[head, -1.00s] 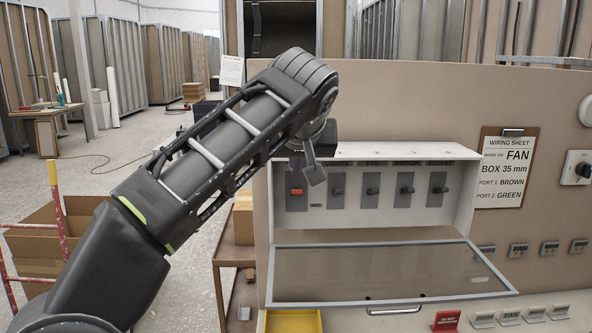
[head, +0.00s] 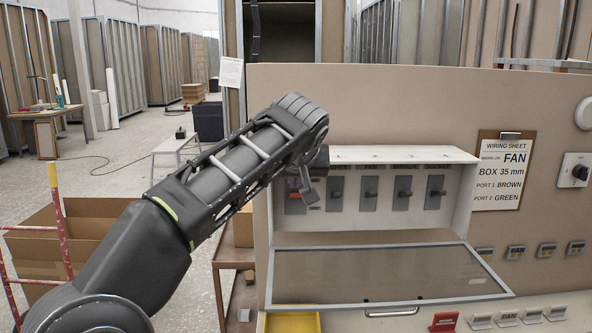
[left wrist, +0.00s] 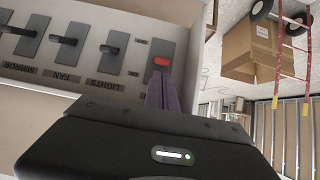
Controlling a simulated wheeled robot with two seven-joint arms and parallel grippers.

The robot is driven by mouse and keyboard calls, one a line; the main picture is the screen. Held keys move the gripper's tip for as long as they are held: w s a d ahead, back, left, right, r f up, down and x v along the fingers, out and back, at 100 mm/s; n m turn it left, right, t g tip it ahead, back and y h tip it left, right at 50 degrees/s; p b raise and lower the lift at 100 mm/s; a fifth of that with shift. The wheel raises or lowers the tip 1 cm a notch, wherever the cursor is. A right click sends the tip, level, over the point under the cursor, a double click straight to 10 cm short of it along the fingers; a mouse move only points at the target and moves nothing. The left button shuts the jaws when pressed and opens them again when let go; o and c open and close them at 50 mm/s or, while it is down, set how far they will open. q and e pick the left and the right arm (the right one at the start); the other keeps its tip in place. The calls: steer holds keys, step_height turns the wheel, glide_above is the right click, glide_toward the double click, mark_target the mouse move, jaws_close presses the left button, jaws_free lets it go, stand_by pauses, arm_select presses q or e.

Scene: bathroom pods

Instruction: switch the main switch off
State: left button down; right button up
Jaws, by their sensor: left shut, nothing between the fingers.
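The main switch (head: 295,208) is the leftmost one in the open switch box, with a red handle. In the left wrist view its red handle (left wrist: 161,62) is right at the tips of my left gripper's fingers. My left gripper (head: 292,184) is shut and empty, in front of the main switch in the head view, and hides part of it. The purple fingers also show in the left wrist view (left wrist: 161,92). I cannot tell whether they touch the handle. My right gripper is in neither view.
Several grey switches, such as the fan switch (head: 369,194), stand in a row to the right of it. The box's clear cover (head: 390,275) hangs open below. A wiring sheet (head: 504,171) is on the panel at right. A cardboard box (head: 60,225) stands at left.

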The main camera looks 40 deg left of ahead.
arm_select(q)
steer(key=shift+x, duration=1.15)
steer(key=shift+f, duration=0.1)
